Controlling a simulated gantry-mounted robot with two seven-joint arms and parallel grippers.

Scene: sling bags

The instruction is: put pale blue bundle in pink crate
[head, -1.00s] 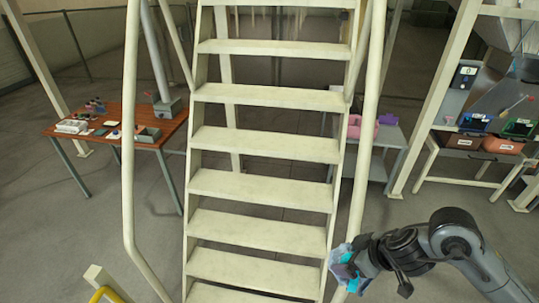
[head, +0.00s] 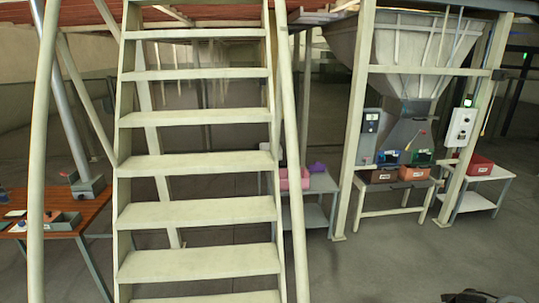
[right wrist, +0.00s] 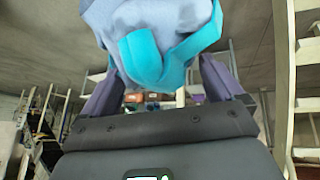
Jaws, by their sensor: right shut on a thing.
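The pale blue bundle (right wrist: 165,30), with a bright cyan strap, fills the top middle of the right wrist view. My right gripper (right wrist: 162,68) is shut on it, one finger at each side; the fingertips are partly hidden by the cloth. In the head view only a dark piece of my right arm shows at the bottom right edge, and the bundle is out of that view. A pink crate (head: 294,180) stands on a grey table behind the stair rail, which partly hides it. My left gripper is not in view.
Cream stairs (head: 198,165) with rails fill the left middle. A purple thing (head: 318,168) is beside the pink crate. Under the hopper (head: 418,45) a bench holds several coloured bins (head: 412,173). A red bin (head: 474,163) is on the right table.

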